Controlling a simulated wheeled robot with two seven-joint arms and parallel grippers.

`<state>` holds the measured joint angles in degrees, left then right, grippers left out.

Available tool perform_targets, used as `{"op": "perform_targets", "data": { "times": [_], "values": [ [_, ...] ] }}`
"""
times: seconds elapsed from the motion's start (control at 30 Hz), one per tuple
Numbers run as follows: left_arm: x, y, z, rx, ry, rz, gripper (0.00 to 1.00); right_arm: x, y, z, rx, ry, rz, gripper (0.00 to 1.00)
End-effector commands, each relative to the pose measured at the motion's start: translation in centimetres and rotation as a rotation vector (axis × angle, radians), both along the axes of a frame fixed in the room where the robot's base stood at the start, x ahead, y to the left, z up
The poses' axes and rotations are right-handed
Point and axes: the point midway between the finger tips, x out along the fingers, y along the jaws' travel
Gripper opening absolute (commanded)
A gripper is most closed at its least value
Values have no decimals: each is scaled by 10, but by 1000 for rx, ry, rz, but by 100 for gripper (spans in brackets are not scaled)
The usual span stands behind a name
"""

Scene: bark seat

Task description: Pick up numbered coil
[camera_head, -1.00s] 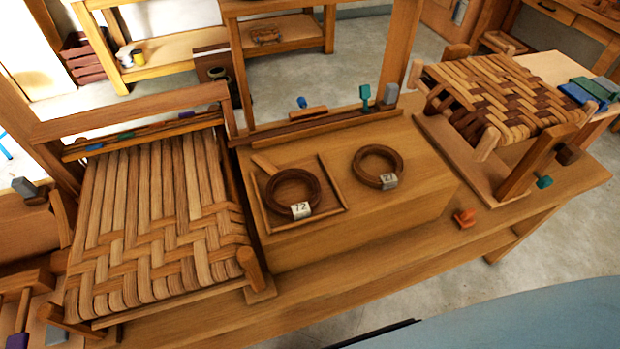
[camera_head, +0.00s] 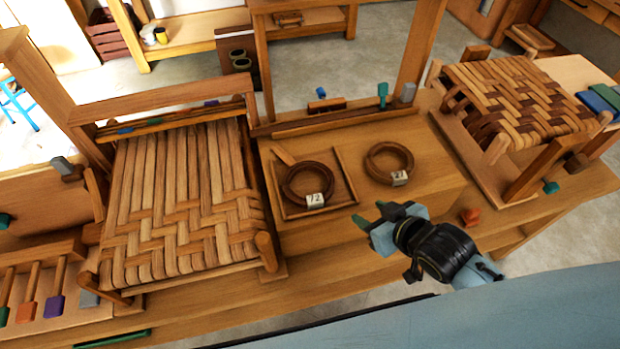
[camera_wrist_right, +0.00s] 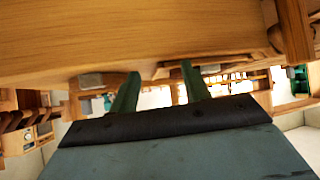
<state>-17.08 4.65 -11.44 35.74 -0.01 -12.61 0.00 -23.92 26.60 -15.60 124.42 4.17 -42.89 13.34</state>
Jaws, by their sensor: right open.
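Two dark brown coils with number tags lie on the raised wooden block. The coil tagged 72 (camera_head: 287,194) lies in a shallow wooden tray (camera_head: 347,177). The other coil (camera_head: 371,167) lies on bare wood to its right; its tag starts with 2, and the second digit is hard to read. My right gripper (camera_head: 367,213) is in front of the block, below and between the coils in the head view. Its green fingers are apart and empty, and they also show in the right wrist view (camera_wrist_right: 158,92). No coil shows clearly in the wrist view. My left gripper is not seen.
A half-woven bark seat (camera_head: 185,190) stands left of the block. A finished woven seat (camera_head: 515,100) stands at the right. A wooden rail with clamps (camera_head: 345,121) runs behind the coils.

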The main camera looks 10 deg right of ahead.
Motion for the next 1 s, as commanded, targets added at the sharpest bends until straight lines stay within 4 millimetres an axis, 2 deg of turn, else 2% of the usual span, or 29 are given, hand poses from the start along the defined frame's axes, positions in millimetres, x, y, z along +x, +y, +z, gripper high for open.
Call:
{"op": "perform_targets", "data": {
  "times": [0.2,0.33,0.73,1.0],
  "values": [
    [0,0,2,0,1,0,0,18,10,34,82,-157,93,47],
    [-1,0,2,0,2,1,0,24,15,42,113,-197,120,47],
    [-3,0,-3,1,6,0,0,76,38,16,118,-202,121,47],
    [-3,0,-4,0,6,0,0,93,45,8,116,-203,122,47]
  ]
}}
